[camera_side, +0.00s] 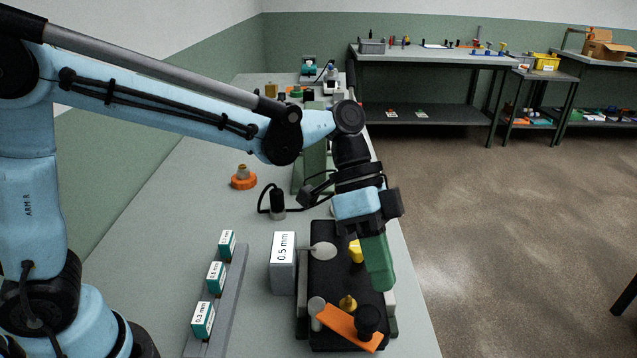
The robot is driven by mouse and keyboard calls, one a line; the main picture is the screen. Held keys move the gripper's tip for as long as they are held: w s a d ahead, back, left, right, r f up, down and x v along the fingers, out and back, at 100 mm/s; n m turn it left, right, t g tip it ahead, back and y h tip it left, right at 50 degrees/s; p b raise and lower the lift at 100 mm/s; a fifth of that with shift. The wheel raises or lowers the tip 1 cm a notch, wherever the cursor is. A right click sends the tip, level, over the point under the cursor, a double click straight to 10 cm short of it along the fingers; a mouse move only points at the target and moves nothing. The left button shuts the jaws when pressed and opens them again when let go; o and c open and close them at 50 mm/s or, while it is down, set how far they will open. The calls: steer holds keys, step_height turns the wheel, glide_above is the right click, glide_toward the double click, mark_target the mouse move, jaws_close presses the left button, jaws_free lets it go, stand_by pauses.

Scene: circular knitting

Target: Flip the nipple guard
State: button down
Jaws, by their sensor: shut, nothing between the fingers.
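An orange flat bar (348,328), which may be the nipple guard, lies slanted across the front end of a black fixture (333,275). A black knob (368,320) stands at its right end, and a grey round post (317,308) is at its left end. A small brass-coloured piece (347,303) sits just behind the bar. My gripper (382,286) points down over the right side of the fixture, behind the knob. Its green fingers are closed together with nothing seen between them. I cannot tell whether they touch the fixture. They partly hide the fixture's right side.
A grey block marked 0.5 mm (284,263) stands left of the fixture. Farther left, a grey rail (236,290) holds labelled blocks. A black cabled device (277,205) and an orange-based part (243,178) stand farther back. The bench's right edge is close to the fixture.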

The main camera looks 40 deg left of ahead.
steer(key=w+a+r, duration=0.5)
steer(key=r, duration=0.3)
steer(key=shift+a, duration=0.2)
steer(key=shift+s, duration=0.1)
steer(key=s+a+f+n+t+y, duration=0.3)
steer(key=s+a+f+n+t, duration=0.1)
steer(key=a, duration=0.4)
steer(key=s+a+f+n+t+y, duration=0.4)
steer(key=s+a+n+t, duration=0.1)
steer(key=a+n, duration=0.4)
steer(key=shift+a+f+t, duration=0.15)
steer(key=shift+f+t, duration=0.15)
steer(key=shift+t, duration=0.1)
